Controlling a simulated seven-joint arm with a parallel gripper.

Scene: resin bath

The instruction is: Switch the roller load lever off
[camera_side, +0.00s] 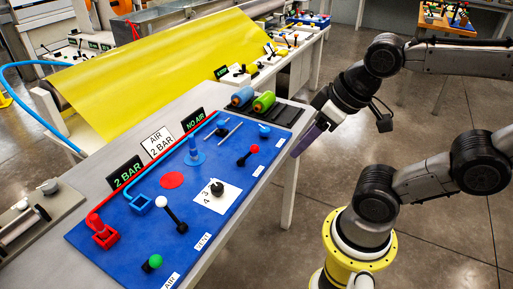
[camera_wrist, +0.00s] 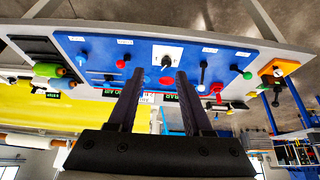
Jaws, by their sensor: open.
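A blue control panel (camera_side: 140,235) lies on the grey bench with several ball-topped levers. A red-ball lever (camera_side: 248,154) stands near its right edge, a white-ball lever (camera_side: 171,212) nearer the front, and a green-ball lever (camera_side: 153,263) at the front. The labels are too small to tell which is the roller load lever. In the wrist view the red-ball (camera_wrist: 121,64), white-ball (camera_wrist: 203,66) and green-ball (camera_wrist: 246,75) levers show beyond the fingers. My gripper (camera_side: 298,152) is open and empty off the panel's right edge, apart from all levers; it also shows in the wrist view (camera_wrist: 158,73).
A black dial (camera_side: 218,188) sits on a white plate mid-panel. A red valve (camera_side: 101,230) and a blue post (camera_side: 194,150) rise from the panel. Signs (camera_side: 158,141) stand along its back edge. Blue and green rollers (camera_side: 263,102) lie at the far end.

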